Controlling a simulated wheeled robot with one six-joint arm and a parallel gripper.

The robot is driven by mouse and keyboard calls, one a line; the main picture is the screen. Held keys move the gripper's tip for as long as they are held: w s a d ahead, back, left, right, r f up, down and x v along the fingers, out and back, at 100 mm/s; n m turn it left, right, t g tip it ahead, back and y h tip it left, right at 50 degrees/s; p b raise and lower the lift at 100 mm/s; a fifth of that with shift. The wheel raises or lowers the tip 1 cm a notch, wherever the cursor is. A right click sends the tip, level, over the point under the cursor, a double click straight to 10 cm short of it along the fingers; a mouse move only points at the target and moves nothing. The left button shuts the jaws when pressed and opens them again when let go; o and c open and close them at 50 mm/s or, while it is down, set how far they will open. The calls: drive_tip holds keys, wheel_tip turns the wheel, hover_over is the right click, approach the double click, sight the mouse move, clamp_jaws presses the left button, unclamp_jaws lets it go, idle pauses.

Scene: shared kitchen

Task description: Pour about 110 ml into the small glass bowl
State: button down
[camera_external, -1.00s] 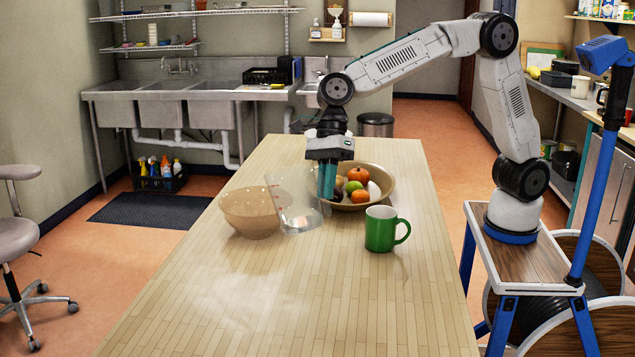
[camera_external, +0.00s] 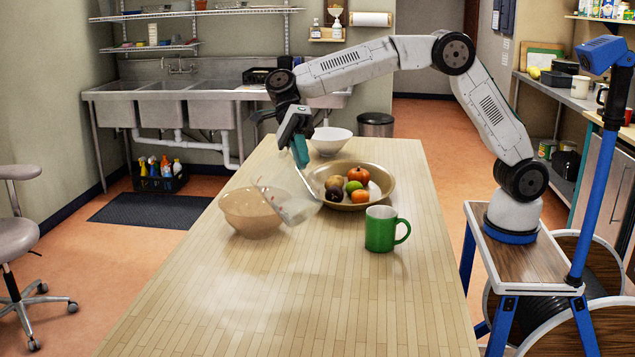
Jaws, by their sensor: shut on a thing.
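My gripper (camera_external: 300,152) is shut on a clear beaker (camera_external: 294,205), near its upper part. The beaker is tilted with its mouth to the left, at the right rim of a tan, see-through bowl (camera_external: 252,216). The bowl stands upright on the table; I take it for the small glass bowl. A pale patch shows low in the beaker, perhaps liquid. I cannot make out a stream, or how much the bowl holds.
A wide bowl (camera_external: 383,198) of fruit stands close right of the beaker. A green mug (camera_external: 380,232) is in front of it, and a white bowl (camera_external: 331,138) behind. The near part of the wooden table (camera_external: 270,310) is clear.

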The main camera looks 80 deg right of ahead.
drive_tip(key=shift+w+d+r+g+y, duration=0.2)
drive_tip(key=shift+w+r, duration=0.05)
drive_tip(key=shift+r, duration=0.15)
drive_tip(key=shift+w+d+r+g+y, duration=0.15)
drive_tip(key=shift+w+r+g+y, duration=0.05)
drive_tip(key=shift+r, duration=0.2)
drive_tip(key=shift+w+d+r+p, duration=0.15)
drive_tip(key=shift+r+p, duration=0.05)
drive_tip(key=shift+p, duration=0.1)
drive_tip(key=shift+w+d+m+g+y+p, duration=0.4)
drive_tip(key=shift+w+d+m+g+y, duration=0.15)
drive_tip(key=shift+w+g+y, duration=0.2)
drive_tip(key=shift+w+d+g+y+p, duration=0.25)
drive_tip(key=shift+w+d+y+p, duration=0.15)
drive_tip(key=shift+w+d, duration=0.5)
idle(1.6)
